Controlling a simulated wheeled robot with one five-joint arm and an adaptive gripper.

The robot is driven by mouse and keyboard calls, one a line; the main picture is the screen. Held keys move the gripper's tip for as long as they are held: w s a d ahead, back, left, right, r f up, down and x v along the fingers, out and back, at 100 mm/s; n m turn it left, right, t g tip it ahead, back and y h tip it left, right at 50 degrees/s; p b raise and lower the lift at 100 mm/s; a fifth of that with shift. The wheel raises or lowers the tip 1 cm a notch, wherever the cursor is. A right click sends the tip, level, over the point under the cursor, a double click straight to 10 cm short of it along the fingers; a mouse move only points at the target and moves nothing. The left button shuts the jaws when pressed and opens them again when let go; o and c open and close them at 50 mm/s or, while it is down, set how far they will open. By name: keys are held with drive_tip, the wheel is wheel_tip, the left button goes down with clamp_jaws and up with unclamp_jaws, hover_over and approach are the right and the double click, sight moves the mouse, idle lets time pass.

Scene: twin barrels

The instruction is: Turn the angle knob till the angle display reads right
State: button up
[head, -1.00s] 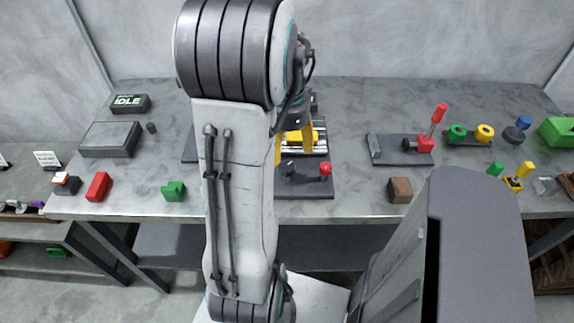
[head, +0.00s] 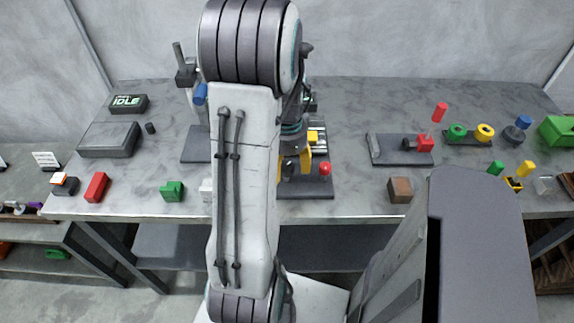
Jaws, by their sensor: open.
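My gripper (head: 292,167), with yellow fingers, is open and pointing down over a dark panel (head: 308,190) near the table's front middle. A small dark knob (head: 289,171) shows between or just behind the fingers; I cannot tell whether they touch it. A red-topped knob (head: 325,169) stands on the same panel, just right of the fingers. My arm hides the panel's left part. The one readable display (head: 128,102), at the back left, shows "IDLE" in green-white letters. No angle reading is visible.
A yellow block (head: 314,136) on a striped part lies just behind the gripper. A red-handled lever (head: 440,112) on a dark base is to the right. A brown block (head: 400,190), green block (head: 172,191) and red block (head: 97,187) lie along the front edge.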

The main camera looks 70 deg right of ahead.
drive_tip(key=c, duration=1.2)
drive_tip(key=shift+n+b, duration=0.5)
drive_tip(key=shift+n, duration=1.9)
drive_tip(key=o, duration=1.2)
wheel_tip(320, 180, up, 12)
